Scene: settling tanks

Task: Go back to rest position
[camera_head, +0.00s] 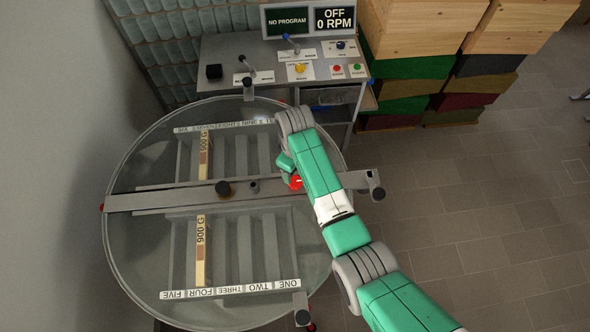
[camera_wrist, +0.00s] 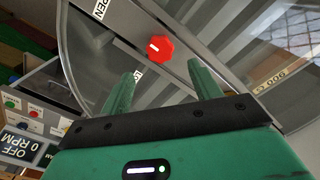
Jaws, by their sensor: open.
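My gripper (camera_wrist: 158,85) shows in the wrist view with its two green fingers apart and nothing between them. A red knob (camera_wrist: 154,47) with a white mark is just beyond the fingertips, apart from them. In the head view the red knob (camera_head: 296,182) is partly hidden by my green arm, which reaches over the right side of the round tank.
The round tank (camera_head: 122,252) has a clear lid and a metal crossbar (camera_head: 150,200); slotted racks inside hold bars marked 900 G (camera_head: 201,250). Behind it stands a control panel (camera_head: 225,50) with screens reading NO PROGRAM and OFF 0 RPM. Stacked crates (camera_head: 415,60) stand back right. Floor at right is clear.

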